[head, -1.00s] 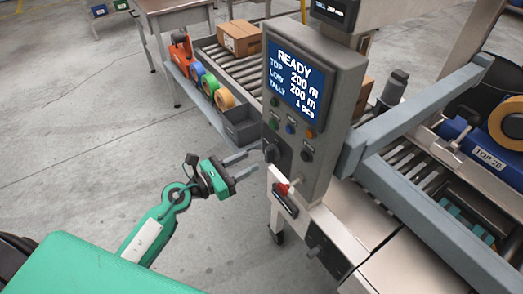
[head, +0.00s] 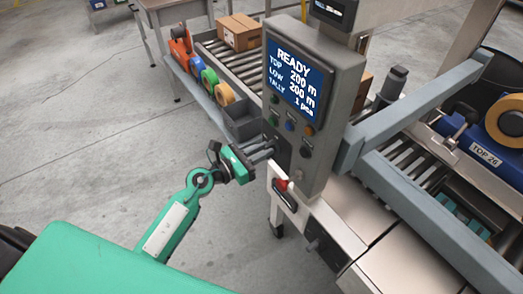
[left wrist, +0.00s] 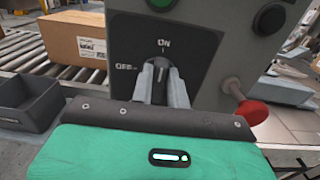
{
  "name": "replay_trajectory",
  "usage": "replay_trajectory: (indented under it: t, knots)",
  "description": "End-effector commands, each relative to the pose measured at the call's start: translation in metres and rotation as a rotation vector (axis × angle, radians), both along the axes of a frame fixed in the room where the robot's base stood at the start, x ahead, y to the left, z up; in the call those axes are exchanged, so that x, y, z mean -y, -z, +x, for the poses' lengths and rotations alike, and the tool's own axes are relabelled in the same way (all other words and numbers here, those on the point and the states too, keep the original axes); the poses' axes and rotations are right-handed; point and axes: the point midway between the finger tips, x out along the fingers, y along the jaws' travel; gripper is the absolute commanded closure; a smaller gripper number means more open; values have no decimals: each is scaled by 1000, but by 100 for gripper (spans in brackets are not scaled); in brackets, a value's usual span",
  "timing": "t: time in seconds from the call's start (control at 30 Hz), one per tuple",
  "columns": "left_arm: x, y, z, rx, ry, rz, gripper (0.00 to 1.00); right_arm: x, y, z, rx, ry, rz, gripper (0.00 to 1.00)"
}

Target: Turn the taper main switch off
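The taper main switch (left wrist: 160,71) is a dark rotary knob on a black plate with ON marked at the top and OFF at the left. Its knob stands upright, toward ON. It is on the lower left of the grey control panel (head: 343,75), mostly hidden by my fingers in the head view. My left gripper (head: 268,150) reaches the panel from the left. In the left wrist view its two fingers (left wrist: 161,80) stand on either side of the knob, with little or no gap, and look shut on it. My right gripper is not in view.
A red knob (left wrist: 252,112) sticks out below and right of the switch. Green, blue and orange buttons (head: 290,125) sit above it. The screen reads READY. A grey bin (head: 241,124), tape rolls and a carton (head: 239,32) on rollers stand behind. Open floor lies left.

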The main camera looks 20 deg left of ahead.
Motion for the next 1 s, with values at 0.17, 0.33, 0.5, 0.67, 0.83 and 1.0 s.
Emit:
replay_trajectory:
  t: [0.17,0.33,0.5,0.67,0.83,1.0]
  knots:
    - [0,0,0,-4,0,-5,100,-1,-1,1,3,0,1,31]
    - [-1,-2,0,-29,0,-37,100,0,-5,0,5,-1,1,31]
    - [-2,-3,1,-87,0,-110,100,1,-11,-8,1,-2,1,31]
    - [-4,-3,2,-168,-1,-212,100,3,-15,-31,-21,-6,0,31]
    - [-5,-2,4,-267,-1,-339,100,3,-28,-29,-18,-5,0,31]
    - [-7,-1,5,-366,-1,-466,100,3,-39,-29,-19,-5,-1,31]
